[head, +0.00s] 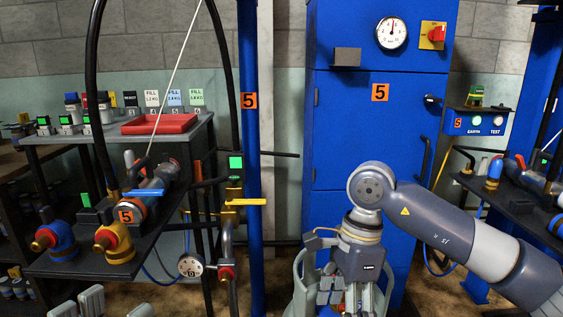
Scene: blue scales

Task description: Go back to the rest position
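My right arm comes in from the right and bends down at its elbow. My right gripper (348,296) hangs low at the bottom centre, in front of the blue cabinet (350,130). Its fingers point down and the picture's edge cuts them off, so I cannot tell how far they are spread or if they hold anything. Light grey finger tips, which look like those of my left gripper (108,302), show at the bottom left. They stand apart with nothing seen between them, below the front of the left bench.
The left bench (75,262) carries valves and a hose fitting; a red tray (160,124) sits on its upper shelf. A blue post (251,200) stands between bench and cabinet. A pale green-grey container (301,300) stands behind my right gripper. Another fitted-out bench (510,200) is at right.

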